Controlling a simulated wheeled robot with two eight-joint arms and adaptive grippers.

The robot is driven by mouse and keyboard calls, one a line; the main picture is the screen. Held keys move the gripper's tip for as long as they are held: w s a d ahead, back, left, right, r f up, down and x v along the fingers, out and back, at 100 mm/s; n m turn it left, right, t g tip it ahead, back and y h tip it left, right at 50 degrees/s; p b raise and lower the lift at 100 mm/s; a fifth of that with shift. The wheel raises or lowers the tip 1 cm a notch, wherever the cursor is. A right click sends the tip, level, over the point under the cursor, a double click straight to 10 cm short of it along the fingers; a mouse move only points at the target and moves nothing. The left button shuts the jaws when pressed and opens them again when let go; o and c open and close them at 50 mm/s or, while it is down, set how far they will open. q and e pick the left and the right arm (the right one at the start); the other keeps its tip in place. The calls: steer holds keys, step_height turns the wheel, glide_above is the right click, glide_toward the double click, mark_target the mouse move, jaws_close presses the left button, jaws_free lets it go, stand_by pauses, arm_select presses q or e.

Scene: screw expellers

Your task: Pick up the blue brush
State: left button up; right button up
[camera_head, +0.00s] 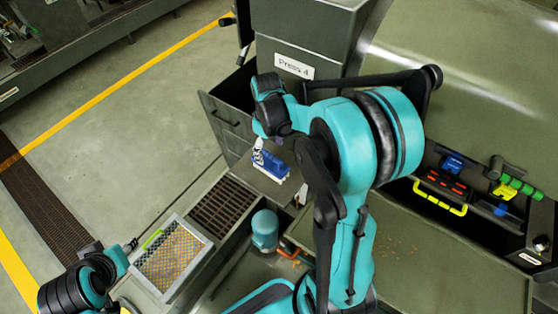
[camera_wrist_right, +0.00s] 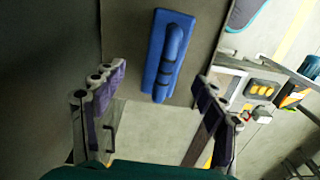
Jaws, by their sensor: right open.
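The blue brush (camera_head: 272,165) lies on a grey ledge under the Press 4 sign, with a pale lower edge showing in the head view. In the right wrist view the blue brush (camera_wrist_right: 168,55) shows from above, with its long raised handle. My right gripper (camera_wrist_right: 160,74) is open, its fingers on either side of the brush in that view and apart from it. In the head view the right gripper (camera_head: 258,151) is small and close to the brush's upper left; the arm partly covers the area. My left arm shows at the lower left; its fingers cannot be made out.
The press housing (camera_head: 305,40) rises behind the ledge. A mesh tray (camera_head: 172,258) with a green handle and a dark floor grate (camera_head: 222,206) are at lower left of the ledge. A toolbox with a yellow handle (camera_head: 440,198) sits at the right.

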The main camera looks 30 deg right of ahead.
mark_target(270, 162)
steer(key=f, duration=0.2)
steer(key=f+b, duration=0.1)
steer(key=f, duration=0.3)
steer(key=shift+s+a, duration=0.1)
steer(key=shift+s, duration=0.3)
steer(key=shift+w+a+f+b, duration=0.1)
steer(key=shift+f+b, duration=0.2)
steer(key=shift+f, duration=0.2)
steer(key=shift+r, duration=0.1)
steer(key=c, duration=1.3)
